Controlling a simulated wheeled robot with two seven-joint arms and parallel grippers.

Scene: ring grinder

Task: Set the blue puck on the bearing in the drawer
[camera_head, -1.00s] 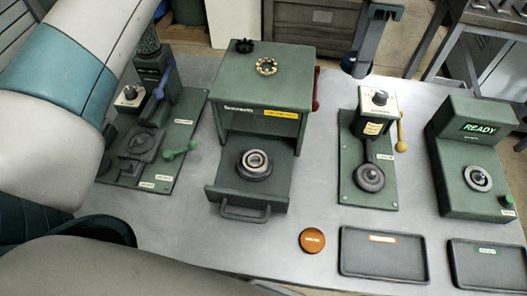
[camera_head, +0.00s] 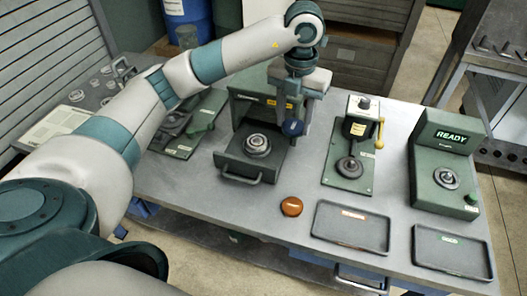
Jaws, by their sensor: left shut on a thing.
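My left gripper (camera_head: 299,108) reaches in from the left over the green box and points down, shut on the blue puck (camera_head: 292,128). The puck is in the air in front of the box, to the upper right of the bearing in the picture and apart from it. The bearing (camera_head: 257,144) lies as a metal ring on a dark round seat in the open drawer (camera_head: 236,166). The arm and gripper hide much of the green box (camera_head: 246,108). My right gripper is not in view.
An orange puck (camera_head: 292,206) lies on the grey table in front of the drawer. Two dark trays (camera_head: 352,244) (camera_head: 450,268) are at the front right. A press-like station (camera_head: 352,185) and a READY station (camera_head: 440,200) stand right. Another green station (camera_head: 185,148) is at left, partly under my arm.

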